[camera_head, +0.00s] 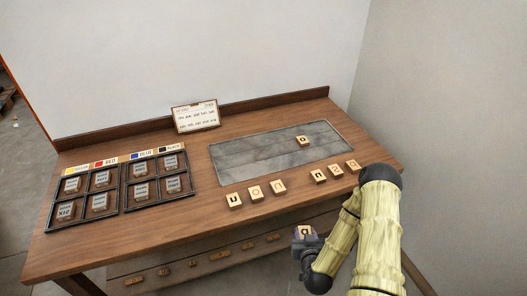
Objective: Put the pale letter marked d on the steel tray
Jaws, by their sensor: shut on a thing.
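My gripper (308,243) is in front of the table's front edge, at the lower right. It is shut on a pale letter block (305,230) with a dark mark, too small to read surely; it could be d or a. The steel tray (235,160) is a flat grey plate set on the wooden table, up and left of my gripper. One pale block (303,141) with a dark mark lies on the tray's right part. The held block is apart from the tray.
Several pale letter blocks stand in a row before the tray, among them one with a red mark (255,193). Dark racks of grey blocks (122,190) are at left. A framed card (196,116) stands at the back. The tray's left and middle are clear.

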